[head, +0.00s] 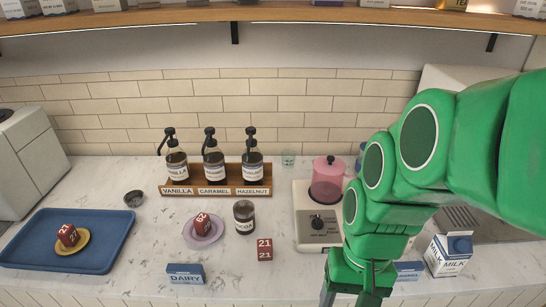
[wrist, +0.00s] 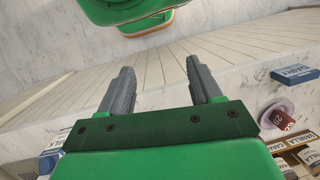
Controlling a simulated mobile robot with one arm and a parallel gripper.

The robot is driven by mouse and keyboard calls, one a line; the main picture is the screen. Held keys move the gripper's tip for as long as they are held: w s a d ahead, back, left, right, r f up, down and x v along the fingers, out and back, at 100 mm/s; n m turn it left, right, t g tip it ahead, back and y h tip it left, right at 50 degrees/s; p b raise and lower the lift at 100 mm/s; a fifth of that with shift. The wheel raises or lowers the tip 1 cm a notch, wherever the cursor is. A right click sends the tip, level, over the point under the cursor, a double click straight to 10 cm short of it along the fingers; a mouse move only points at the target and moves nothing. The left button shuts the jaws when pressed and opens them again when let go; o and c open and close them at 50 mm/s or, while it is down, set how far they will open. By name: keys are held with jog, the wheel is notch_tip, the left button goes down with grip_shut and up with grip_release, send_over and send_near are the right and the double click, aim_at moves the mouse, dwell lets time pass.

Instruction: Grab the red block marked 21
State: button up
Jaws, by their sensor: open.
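A red block marked 21 (head: 265,249) stands on the bare marble counter, just in front of and right of the cocoa jar (head: 244,217). Another red block (head: 202,224), with a number like 62, sits on a pink saucer (head: 216,237); it also shows at the right of the wrist view (wrist: 281,121). A third red block (head: 68,235) sits on a yellow saucer (head: 82,245); its number is hard to read. My gripper (head: 348,294) is right of the block marked 21, near the counter's front edge. In the wrist view its fingers (wrist: 163,72) are apart and empty.
A blue dairy label (head: 185,273) stands near the front edge, left of the block marked 21. A blue tray (head: 30,253) lies at left. A blender (head: 318,225) and milk carton (head: 449,254) flank my arm. Syrup bottles (head: 213,165) stand behind on a wooden rack.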

jog(key=w+a+f+m+g+y, duration=0.1)
jog(key=w+a+f+m+y, duration=0.25)
jog(key=w+a, duration=0.3)
jog(key=m+t+y, duration=0.2)
jog(key=m+y, duration=0.7)
jog(key=m, duration=0.3)
send_near(264, 243)
jog(key=shift+h, duration=0.25)
jog(key=x, duration=0.2)
jog(key=r+x, duration=0.1)
jog(key=x, duration=0.2)
jog(key=shift+s+a, duration=0.15)
jog(key=shift+s, duration=0.05)
jog(key=shift+w+f+m, duration=0.15)
jog(key=shift+w+m, duration=0.2)
jog(key=shift+x, duration=3.8)
jog(key=shift+s+f, duration=0.15)
jog(key=shift+s, duration=0.05)
jog(key=c, duration=1.1)
